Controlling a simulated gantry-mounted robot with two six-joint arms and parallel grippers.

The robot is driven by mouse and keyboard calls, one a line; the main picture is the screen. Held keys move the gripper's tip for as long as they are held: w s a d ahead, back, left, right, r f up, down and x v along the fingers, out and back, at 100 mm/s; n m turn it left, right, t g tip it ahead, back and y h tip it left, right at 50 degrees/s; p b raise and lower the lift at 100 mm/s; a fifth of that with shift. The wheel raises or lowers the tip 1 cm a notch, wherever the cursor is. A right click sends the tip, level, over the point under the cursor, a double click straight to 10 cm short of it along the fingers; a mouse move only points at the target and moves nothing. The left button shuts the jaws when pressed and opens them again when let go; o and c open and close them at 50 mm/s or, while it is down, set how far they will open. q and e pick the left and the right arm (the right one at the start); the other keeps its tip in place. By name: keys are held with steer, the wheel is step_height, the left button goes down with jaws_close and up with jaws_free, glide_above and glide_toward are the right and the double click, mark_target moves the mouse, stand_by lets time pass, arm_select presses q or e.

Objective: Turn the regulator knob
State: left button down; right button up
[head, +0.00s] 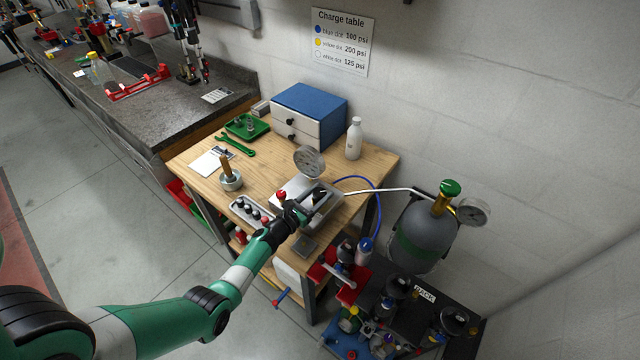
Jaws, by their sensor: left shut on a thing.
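A pale metal regulator box (290,192) stands near the front of the wooden table, with a round dial gauge (309,161) upright behind it. A red knob (281,195) shows at its left side. My left arm reaches in from the lower left, and its gripper (318,198) is at the front right of the box. It is shut on a small dark part there that looks like the regulator knob; the fingers hide most of it. My right gripper is not in view.
A blue hose (374,190) and a white hose run right from the box; a grey gas cylinder (422,235) with a green valve stands there. A white bottle (354,139) and blue-topped drawers (309,112) are behind. A tray of black balls (248,211) lies left.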

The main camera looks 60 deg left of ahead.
arm_select(q)
steer(key=shift+m+h, duration=0.3)
steer(key=shift+h, duration=0.1)
steer(key=shift+r, duration=0.1)
steer(key=shift+c, duration=1.1)
jaws_free()
steer(key=p+v, duration=0.3)
steer(key=v, duration=0.8)
steer(key=shift+s, duration=0.15)
steer(key=shift+s+d, duration=0.15)
